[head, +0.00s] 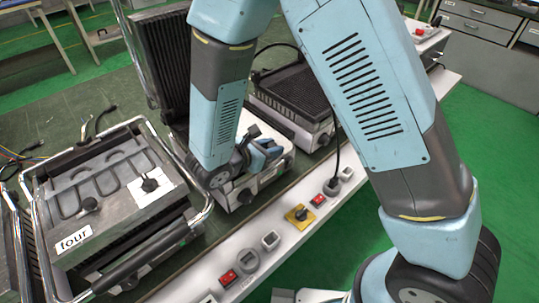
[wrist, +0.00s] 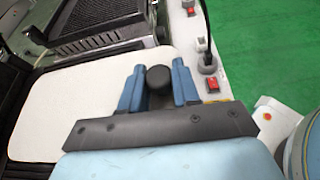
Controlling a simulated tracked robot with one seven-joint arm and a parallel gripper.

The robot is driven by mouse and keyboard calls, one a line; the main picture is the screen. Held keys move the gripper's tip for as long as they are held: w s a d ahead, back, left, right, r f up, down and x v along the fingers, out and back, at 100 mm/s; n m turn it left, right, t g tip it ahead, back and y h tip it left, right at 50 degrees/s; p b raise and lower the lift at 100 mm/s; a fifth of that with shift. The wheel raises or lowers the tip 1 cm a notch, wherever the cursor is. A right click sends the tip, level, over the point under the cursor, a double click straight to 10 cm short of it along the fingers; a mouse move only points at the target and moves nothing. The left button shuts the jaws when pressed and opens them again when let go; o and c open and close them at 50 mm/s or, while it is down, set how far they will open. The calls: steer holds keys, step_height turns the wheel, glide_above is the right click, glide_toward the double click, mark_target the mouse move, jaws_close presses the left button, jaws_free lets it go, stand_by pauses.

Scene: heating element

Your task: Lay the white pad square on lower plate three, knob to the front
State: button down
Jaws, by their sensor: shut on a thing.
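The white pad (wrist: 75,95) fills much of the left and middle of the wrist view. Its black knob (wrist: 158,79) stands between the two blue fingers of my gripper (wrist: 159,88), which is shut on it. The knob lies toward the control-strip side. In the head view my gripper (head: 262,152) is low over the middle grill unit (head: 243,193), whose ribbed upper plate (head: 160,55) stands raised behind. My arm hides most of the pad and lower plate there. I cannot tell whether the pad touches the plate.
Another ribbed grill (head: 295,90) is to the right. A white strip with switches (head: 230,278) runs along the bench front.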

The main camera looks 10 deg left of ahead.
steer(key=shift+w+a+f, duration=0.15)
steer(key=shift+w+f, duration=0.1)
steer(key=shift+f, duration=1.55)
steer(key=c, duration=0.8)
jaws_free()
